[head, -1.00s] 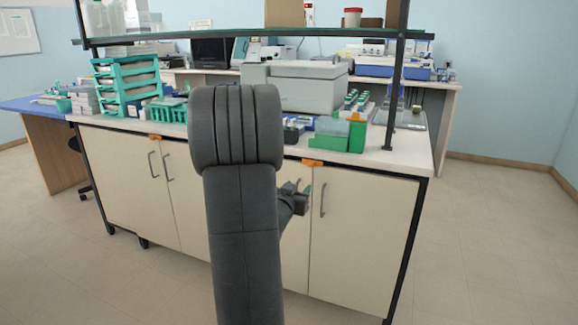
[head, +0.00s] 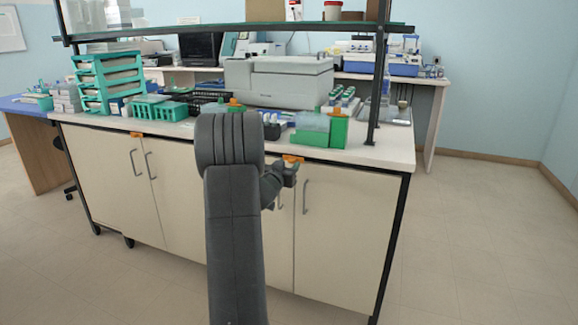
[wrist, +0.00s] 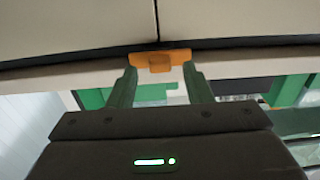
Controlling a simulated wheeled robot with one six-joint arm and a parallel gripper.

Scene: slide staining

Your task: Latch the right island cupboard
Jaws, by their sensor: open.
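The right island cupboard (head: 345,235) has two cream doors, which look shut; my arm covers much of its left door. An orange latch (head: 292,158) sits at the top edge of the cupboard, above the door seam. In the wrist view the latch (wrist: 160,60) lies crosswise over the end of the thin door seam, with a small block at its middle. My gripper (head: 290,170) is just below the latch in the head view. In the wrist view my gripper (wrist: 159,70) is open, with one green finger towards each end of the latch. Contact cannot be told.
The worktop (head: 395,155) above holds a green box (head: 338,130), a grey machine (head: 290,82) and racks. A dark handle (head: 305,197) is on the right door. Another orange latch (head: 137,134) is above the left cupboard. Floor to the right is clear.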

